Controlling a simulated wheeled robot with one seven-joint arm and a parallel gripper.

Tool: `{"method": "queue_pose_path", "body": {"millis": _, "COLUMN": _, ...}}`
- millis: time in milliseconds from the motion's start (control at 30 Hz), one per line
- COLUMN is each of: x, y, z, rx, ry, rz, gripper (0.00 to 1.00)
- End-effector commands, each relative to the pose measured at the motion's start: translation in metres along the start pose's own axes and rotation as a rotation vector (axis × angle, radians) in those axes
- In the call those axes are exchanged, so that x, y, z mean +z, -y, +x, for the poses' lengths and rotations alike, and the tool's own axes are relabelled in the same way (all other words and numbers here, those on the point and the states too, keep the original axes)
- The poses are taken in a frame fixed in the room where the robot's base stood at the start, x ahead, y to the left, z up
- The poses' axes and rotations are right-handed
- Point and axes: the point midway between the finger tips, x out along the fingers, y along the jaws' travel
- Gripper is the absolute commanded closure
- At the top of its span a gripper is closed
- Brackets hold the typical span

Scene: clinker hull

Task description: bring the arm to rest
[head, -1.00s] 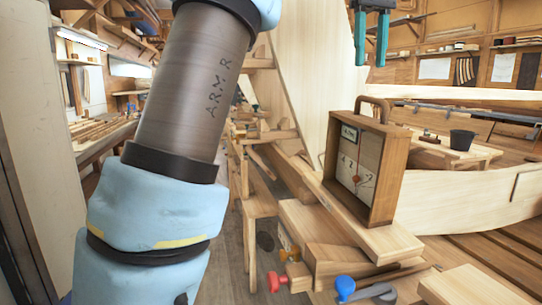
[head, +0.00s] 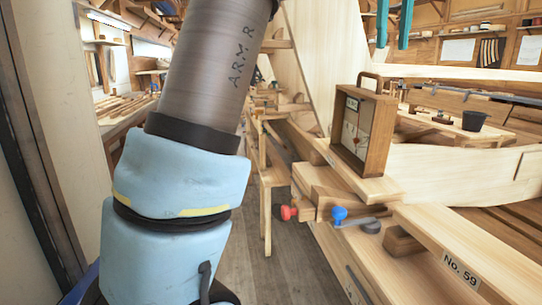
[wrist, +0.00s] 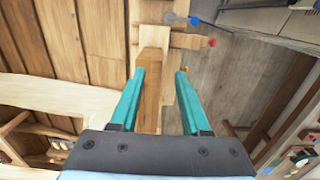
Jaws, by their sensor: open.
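My gripper (head: 393,24) hangs at the top edge of the head view, its two teal fingers parted with nothing between them there. In the wrist view my gripper (wrist: 160,74) is open, fingers spread wide. A brown wooden piece shows beyond and between the fingers; I cannot tell how far below it is. My arm, marked ARM R (head: 215,75), rises bent through the left of the head view, clear of the bench.
An upright wooden case (head: 377,140) with a handle stands on the bench. A red knob (head: 288,212) and a blue knob (head: 340,214) stick out nearby. A board marked No. 59 (head: 450,250) lies at lower right. Floor (head: 285,265) is open beside the bench.

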Motion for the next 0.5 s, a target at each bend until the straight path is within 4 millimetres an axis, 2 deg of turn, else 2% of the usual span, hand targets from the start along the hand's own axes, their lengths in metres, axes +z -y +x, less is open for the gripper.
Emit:
{"method": "queue_pose_path", "body": {"millis": 267, "x": -0.025, "y": 0.011, "z": 0.033, "rx": 0.006, "ry": -0.008, "rz": 0.020, "gripper": 0.53}}
{"method": "queue_pose_path", "body": {"millis": 500, "x": -0.056, "y": 0.035, "z": 0.084, "rx": 0.017, "ry": -0.024, "rz": 0.054, "gripper": 0.53}}
